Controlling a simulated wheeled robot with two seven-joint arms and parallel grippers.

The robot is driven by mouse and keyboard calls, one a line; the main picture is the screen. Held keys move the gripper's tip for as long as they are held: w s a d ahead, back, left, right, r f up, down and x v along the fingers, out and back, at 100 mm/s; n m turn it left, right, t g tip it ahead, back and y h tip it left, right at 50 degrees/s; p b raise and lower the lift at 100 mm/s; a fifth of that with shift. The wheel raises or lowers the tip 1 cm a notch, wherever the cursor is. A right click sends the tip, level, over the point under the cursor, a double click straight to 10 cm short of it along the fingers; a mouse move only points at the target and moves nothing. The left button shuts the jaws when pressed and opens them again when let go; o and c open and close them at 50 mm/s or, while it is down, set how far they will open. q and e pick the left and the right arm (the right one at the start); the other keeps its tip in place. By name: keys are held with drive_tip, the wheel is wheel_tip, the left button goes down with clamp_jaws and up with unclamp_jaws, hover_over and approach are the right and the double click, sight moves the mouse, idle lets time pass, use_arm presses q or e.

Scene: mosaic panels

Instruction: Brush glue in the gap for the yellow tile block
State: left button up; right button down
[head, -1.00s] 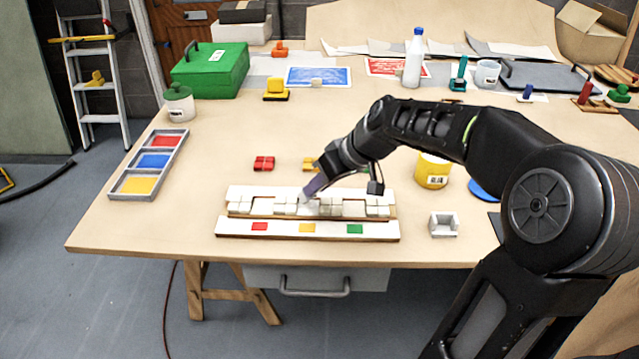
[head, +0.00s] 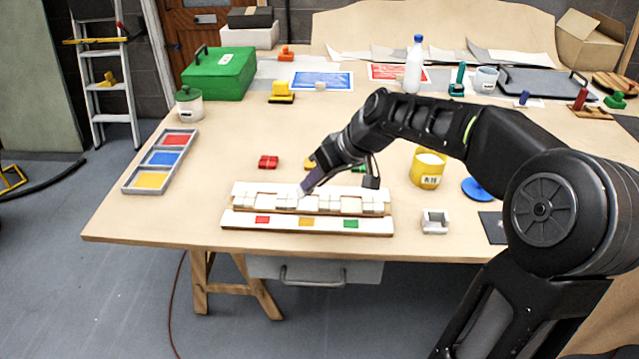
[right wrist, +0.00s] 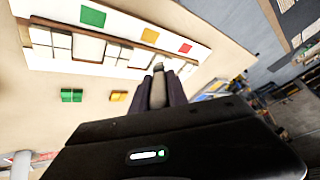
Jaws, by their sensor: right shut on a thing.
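The white mosaic panel (head: 238,190) lies near the table's front edge, with raised white tiles and brown-floored gaps between them. Its front strip (head: 285,227) carries red, yellow (head: 306,221) and green squares. My right gripper (head: 311,182) is shut on a brush, which slants down to the panel behind the yellow square. In the right wrist view the brush (right wrist: 158,88) has its tip by one end of the middle gap (right wrist: 141,58); I cannot tell whether it touches. The yellow tile block (head: 310,163) sits behind the panel, partly hidden by my gripper. My left gripper is out of view.
A red block (head: 268,162) and a partly hidden green block (right wrist: 71,95) flank the yellow one. A yellow pot (head: 428,172) with white contents and a small white holder (head: 435,222) stand right of the panel. A three-colour tray (head: 128,184) lies left.

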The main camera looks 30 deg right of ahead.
drive_tip(key=shift+r+p, duration=1.05)
drive_tip(key=shift+r, duration=0.7)
